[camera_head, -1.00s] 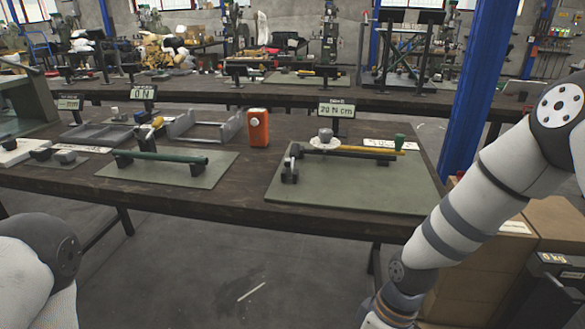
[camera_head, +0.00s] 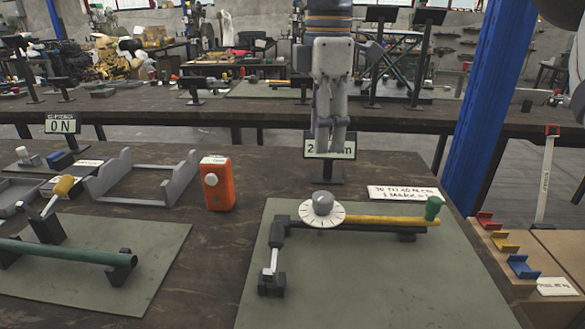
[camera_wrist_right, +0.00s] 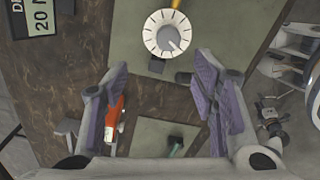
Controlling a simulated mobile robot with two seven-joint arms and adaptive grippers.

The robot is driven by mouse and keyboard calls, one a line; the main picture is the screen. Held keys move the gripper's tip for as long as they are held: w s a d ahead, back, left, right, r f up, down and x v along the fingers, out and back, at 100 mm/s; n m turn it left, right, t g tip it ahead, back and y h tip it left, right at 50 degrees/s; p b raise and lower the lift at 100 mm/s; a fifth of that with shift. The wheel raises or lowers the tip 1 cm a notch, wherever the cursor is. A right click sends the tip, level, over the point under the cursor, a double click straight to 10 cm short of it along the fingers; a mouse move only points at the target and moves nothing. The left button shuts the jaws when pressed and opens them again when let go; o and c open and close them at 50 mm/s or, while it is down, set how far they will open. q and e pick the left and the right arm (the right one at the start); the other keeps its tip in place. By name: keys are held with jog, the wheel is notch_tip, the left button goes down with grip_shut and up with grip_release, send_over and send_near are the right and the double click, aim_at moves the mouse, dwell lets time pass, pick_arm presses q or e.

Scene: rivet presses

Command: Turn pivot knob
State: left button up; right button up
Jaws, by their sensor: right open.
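The pivot knob (camera_head: 323,203) is a grey knob on a white marked dial. It sits at the left end of a yellow bar (camera_head: 385,221) with a green knob (camera_head: 433,207) at the other end, on a green mat (camera_head: 370,280). My right gripper (camera_head: 329,148) points down, above the dial in the picture and in front of the display sign (camera_head: 320,146), partly hiding it. In the right wrist view its purple-padded fingers (camera_wrist_right: 163,92) are apart with nothing between them. The knob (camera_wrist_right: 168,40) shows beyond the fingertips, apart from them. My left gripper is out of view.
An orange box (camera_head: 218,186) stands left of the mat, beside a grey cradle (camera_head: 143,180). A green tube (camera_head: 65,253) lies on another mat at left. A label card (camera_head: 404,193) lies behind the yellow bar. A blue post (camera_head: 490,110) rises at right.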

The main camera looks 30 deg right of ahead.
aim_at(323, 196)
jog(key=f, duration=0.1)
jog(key=s+f, duration=0.2)
jog(key=f, duration=0.1)
jog(key=shift+a+f, duration=0.1)
jog(key=f, duration=0.7)
jog(key=shift+w+f, duration=0.2)
jog(key=shift+w, duration=0.05)
jog(key=c, duration=1.2)
